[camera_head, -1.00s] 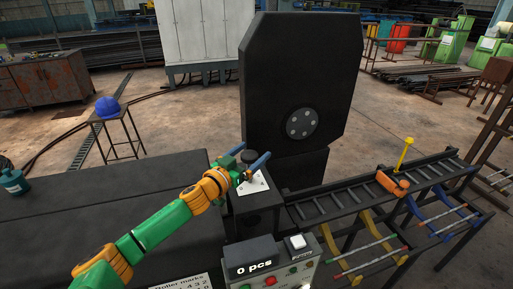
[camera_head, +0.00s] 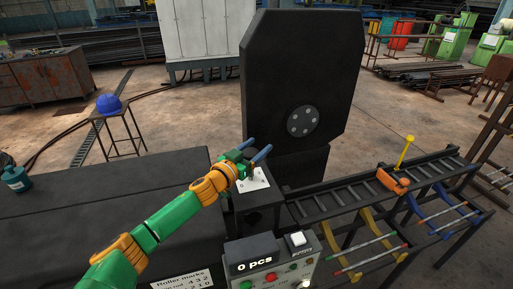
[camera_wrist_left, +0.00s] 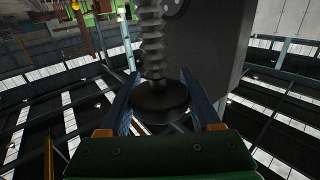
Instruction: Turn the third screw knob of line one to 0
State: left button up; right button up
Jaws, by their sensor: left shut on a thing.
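My left gripper (camera_head: 257,150), with blue fingers, is at the small dark machine block (camera_head: 262,208) in the middle of the head view. In the left wrist view its fingers are on both sides of a dark round knob (camera_wrist_left: 158,102), shut on it. A ribbed grey screw (camera_wrist_left: 152,45) runs up from the knob in that view. In the head view the knob is mostly hidden by the gripper. A white marked plate (camera_head: 256,181) lies just below the gripper; its marks are too small to read. My right gripper is not in view.
A large dark panel (camera_head: 300,70) stands close behind the gripper. A control box with a "0 pcs" display (camera_head: 253,266) is in front. A roller rack (camera_head: 330,198) with an orange part (camera_head: 392,181) is at right. A long dark bench (camera_head: 110,200) extends left.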

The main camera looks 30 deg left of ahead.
aim_at(245, 149)
pick_arm(q)
jog(key=shift+n+y, duration=0.4)
jog(key=shift+y, duration=0.1)
jog(key=n+y, duration=0.1)
jog(key=n+y+b, duration=0.1)
jog(key=y, duration=0.1)
jog(key=shift+a+f, duration=0.15)
jog(key=shift+a, duration=0.1)
jog(key=n+g+y+b, duration=0.2)
jog(key=n+y+b, duration=0.1)
jog(key=y+b, duration=0.1)
jog(key=s+a+n+g+y+b, duration=0.1)
jog(key=n+g+y+b, duration=0.2)
jog(key=y+b, duration=0.1)
jog(key=a+n+g+y+b, duration=0.1)
jog(key=n+g+y+b, duration=0.1)
jog(key=b, duration=0.4)
jog(key=shift+s+f+n+g+y, duration=0.2)
jog(key=shift+n+g+y, duration=0.15)
jog(key=shift+y, duration=0.55)
jog(key=shift+s+a+r+n+g+y+b, duration=0.15)
jog(key=shift+n+g+y+b, duration=0.35)
jog(key=shift+n+g, duration=0.5)
jog(key=shift+s+a+r+n+g+y+b, duration=0.1)
jog(key=shift+s+r+n+g+y+b, duration=0.15)
jog(key=shift+n+g+y, duration=0.7)
jog(key=shift+g+h, duration=0.25)
jog(key=shift+g, duration=0.35)
jog(key=o, duration=1.4)
jog(key=shift+c, duration=0.2)
